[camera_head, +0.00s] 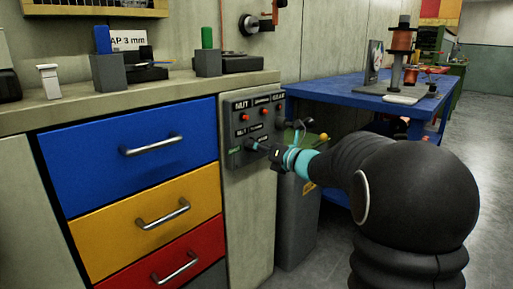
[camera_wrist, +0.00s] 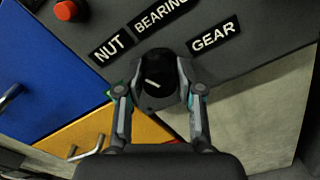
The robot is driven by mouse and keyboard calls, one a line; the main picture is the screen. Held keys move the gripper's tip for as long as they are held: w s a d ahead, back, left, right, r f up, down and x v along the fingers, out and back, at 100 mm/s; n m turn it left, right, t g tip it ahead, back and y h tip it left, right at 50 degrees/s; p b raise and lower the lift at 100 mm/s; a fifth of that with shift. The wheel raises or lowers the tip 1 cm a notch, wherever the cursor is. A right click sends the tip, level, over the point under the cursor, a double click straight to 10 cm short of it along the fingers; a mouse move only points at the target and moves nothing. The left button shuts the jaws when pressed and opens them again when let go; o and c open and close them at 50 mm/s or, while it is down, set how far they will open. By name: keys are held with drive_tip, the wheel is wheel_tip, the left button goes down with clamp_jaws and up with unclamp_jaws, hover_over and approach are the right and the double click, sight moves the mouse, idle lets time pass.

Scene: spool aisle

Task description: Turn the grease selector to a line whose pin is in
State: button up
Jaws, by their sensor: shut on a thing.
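The selector knob (camera_wrist: 153,92) is black and round, with a short white line on its face. My gripper (camera_wrist: 156,80) is shut on it, one finger at each side. In the head view my gripper (camera_head: 262,148) reaches the grey panel (camera_head: 236,157) and hides most of the knob. The labels NUT (camera_wrist: 109,46), BEARING (camera_wrist: 160,14) and GEAR (camera_wrist: 213,36) arc around it. The white line is slanted; I cannot tell which label it marks. In the head view red pins (camera_head: 246,117) show under the upper labels; their depth is unclear. One red pin (camera_wrist: 66,10) shows in the wrist view.
Blue, yellow and red drawers (camera_head: 110,160) with bar handles are left of the panel. A grey bin (camera_head: 297,222) stands close by, right of the panel. A blue table (camera_head: 350,92) is behind my arm. Open floor lies at the right.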

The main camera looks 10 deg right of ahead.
drive_tip(key=m, duration=0.6)
drive_tip(key=m+p, duration=0.2)
drive_tip(key=m, duration=0.3)
drive_tip(key=shift+r+p, duration=0.1)
drive_tip(key=shift+p, duration=0.25)
drive_tip(key=m+p, duration=0.3)
drive_tip(key=m, duration=0.3)
drive_tip(key=shift+m+p, duration=0.4)
drive_tip(key=m+p, duration=0.2)
drive_tip(key=m, duration=0.1)
drive_tip(key=shift+m, duration=0.4)
drive_tip(key=shift+m+p, duration=0.7)
drive_tip(key=shift+f, duration=0.2)
drive_tip(key=o, duration=1.2)
drive_tip(key=shift+c, duration=0.2)
